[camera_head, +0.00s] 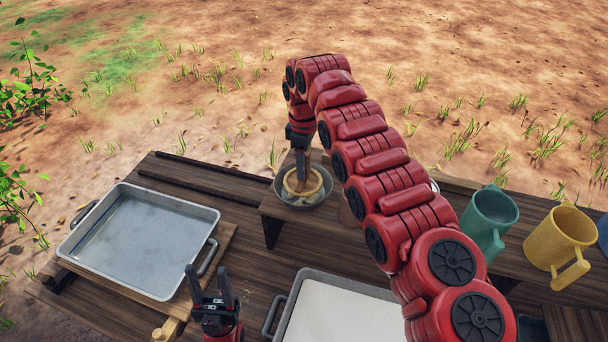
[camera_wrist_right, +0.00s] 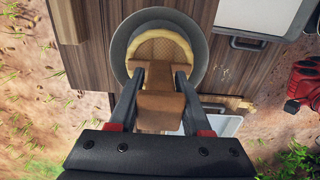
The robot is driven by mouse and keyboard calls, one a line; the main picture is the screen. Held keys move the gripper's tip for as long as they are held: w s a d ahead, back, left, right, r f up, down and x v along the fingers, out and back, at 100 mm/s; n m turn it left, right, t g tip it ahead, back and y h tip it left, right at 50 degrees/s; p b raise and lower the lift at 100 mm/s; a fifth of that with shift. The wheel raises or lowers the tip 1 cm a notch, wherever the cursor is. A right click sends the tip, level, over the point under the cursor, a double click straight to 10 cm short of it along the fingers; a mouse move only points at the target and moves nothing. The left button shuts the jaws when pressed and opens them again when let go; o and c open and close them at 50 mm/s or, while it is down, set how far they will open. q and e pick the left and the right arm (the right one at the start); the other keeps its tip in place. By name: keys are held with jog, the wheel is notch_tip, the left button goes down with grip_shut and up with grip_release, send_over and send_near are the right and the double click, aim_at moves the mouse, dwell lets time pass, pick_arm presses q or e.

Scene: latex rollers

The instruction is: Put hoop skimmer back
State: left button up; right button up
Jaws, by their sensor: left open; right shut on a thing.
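The hoop skimmer (camera_head: 318,187) has a pale wooden ring, a mesh and a brown handle. Its ring is at the round grey bowl (camera_head: 283,198), within the rim as seen from above. My right gripper (camera_head: 301,158) is above it, shut on the brown handle. In the right wrist view the fingers (camera_wrist_right: 155,78) sit on either side of the handle (camera_wrist_right: 158,104), and the mesh (camera_wrist_right: 163,48) shows inside the bowl (camera_wrist_right: 119,48). Whether the ring touches the bowl's bottom I cannot tell. My left gripper (camera_head: 209,286) is open and empty at the lower middle.
A metal tray (camera_head: 212,222) with clear liquid stands at left on a wooden board. Another tray (camera_head: 278,327) with white liquid is at the front, partly behind my right arm. A green mug (camera_head: 487,222) and a yellow mug (camera_head: 556,242) stand on the raised shelf at right.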

jog(key=shift+f, duration=0.3)
notch_tip(320, 180, down, 3)
jog(key=shift+f+p, duration=0.2)
jog(key=shift+p, duration=0.85)
jog(key=shift+f, duration=0.15)
jog(key=shift+f+b, duration=0.1)
jog(key=shift+b, duration=0.25)
jog(key=o, duration=1.2)
